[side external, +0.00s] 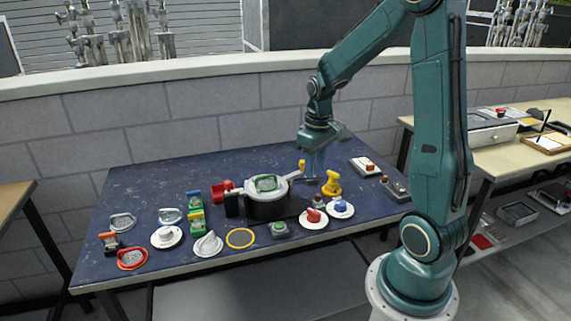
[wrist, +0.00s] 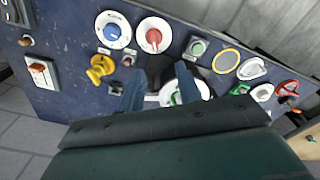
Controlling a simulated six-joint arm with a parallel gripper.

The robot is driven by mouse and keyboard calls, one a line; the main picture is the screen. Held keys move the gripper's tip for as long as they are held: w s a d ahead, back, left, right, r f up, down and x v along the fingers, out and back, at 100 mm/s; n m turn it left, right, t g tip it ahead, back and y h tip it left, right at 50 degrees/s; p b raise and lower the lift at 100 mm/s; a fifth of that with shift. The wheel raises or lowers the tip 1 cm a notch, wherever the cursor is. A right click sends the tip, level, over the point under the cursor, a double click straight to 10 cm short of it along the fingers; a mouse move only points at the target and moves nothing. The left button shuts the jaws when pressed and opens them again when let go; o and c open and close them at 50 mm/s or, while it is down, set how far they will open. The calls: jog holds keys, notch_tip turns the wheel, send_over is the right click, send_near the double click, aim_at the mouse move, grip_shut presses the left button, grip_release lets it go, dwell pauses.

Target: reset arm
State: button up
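My gripper (side external: 315,172) is above the right part of the dark blue table (side external: 150,190), pointing down, just right of a round black-and-white pot-like device (side external: 268,207). In the wrist view my gripper (wrist: 160,78) shows two dark fingers standing apart, with nothing clearly held between them. Part of the pot-like device (wrist: 168,98) shows between and behind the fingers. A small toy-like green, yellow and blue piece (side external: 195,214), perhaps the truck, stands left of it.
A yellow valve-like piece (side external: 331,184) stands close right of my gripper. Red (side external: 313,215) and blue (side external: 340,206) knobs on white discs lie in front. A white block with a red switch (side external: 365,166) is further right. Several other knobs and rings crowd the left. A wall runs behind.

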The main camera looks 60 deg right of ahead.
jog(key=s+a+r+n+t, duration=0.1)
jog(key=s+a+r, duration=0.2)
jog(key=a, duration=0.3)
jog(key=s+a+r+t, duration=0.2)
jog(key=s+a+r, duration=0.2)
jog(key=a+r, duration=0.1)
jog(key=s+a+r+n+t, duration=0.1)
jog(key=s+a+r+t, duration=0.1)
jog(key=a+r, duration=0.3)
jog(key=s+a, duration=0.1)
jog(key=a, duration=0.2)
jog(key=shift+s+n, duration=0.3)
jog(key=shift+s, duration=0.05)
